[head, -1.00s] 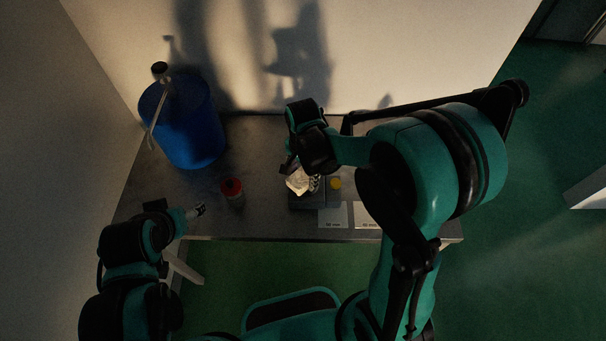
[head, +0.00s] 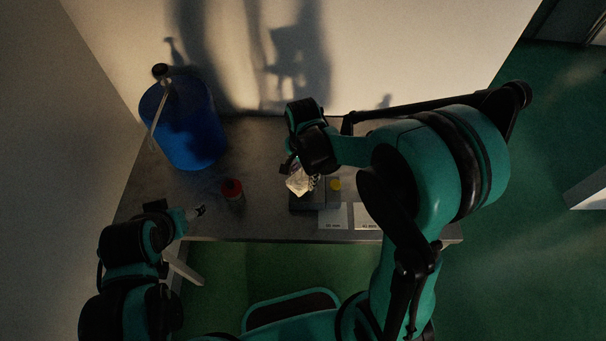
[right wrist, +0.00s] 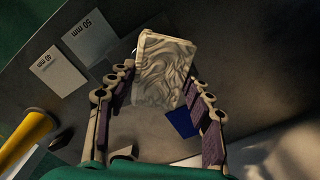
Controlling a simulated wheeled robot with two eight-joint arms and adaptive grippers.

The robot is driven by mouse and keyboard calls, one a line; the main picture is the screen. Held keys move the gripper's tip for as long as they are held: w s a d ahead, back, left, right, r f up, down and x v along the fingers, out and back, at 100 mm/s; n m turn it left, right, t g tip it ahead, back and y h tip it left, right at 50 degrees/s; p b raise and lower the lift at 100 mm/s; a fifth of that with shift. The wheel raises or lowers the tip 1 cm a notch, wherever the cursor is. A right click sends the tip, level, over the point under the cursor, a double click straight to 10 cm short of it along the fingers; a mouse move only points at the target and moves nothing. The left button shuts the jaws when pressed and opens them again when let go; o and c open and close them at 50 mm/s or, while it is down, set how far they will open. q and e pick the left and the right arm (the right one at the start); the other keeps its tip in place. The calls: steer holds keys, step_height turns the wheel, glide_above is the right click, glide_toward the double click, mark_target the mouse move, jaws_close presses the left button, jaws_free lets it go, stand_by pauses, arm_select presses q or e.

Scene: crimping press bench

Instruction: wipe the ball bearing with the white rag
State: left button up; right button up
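The white rag (head: 299,183) is a crumpled pale cloth under my right gripper (head: 291,167). In the right wrist view the rag (right wrist: 165,70) sits between the two fingers of my right gripper (right wrist: 163,90), which appear closed against its sides. I cannot make out the ball bearing; the rag and gripper may be covering it. The rag is over or on a dark block (head: 306,204) on the bench; contact is not clear. My left gripper (head: 199,211) is at the bench's front left edge, away from the rag, too small and dark to tell its opening.
A blue bin (head: 190,130) stands at the bench's back left. A red-topped container (head: 232,189) stands left of the rag. A yellow round part (head: 335,184) is beside it. Two white cards (right wrist: 90,38), marked 50 mm and 40 mm (right wrist: 57,70), lie near the front edge.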

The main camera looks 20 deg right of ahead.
steer(key=c, duration=0.4)
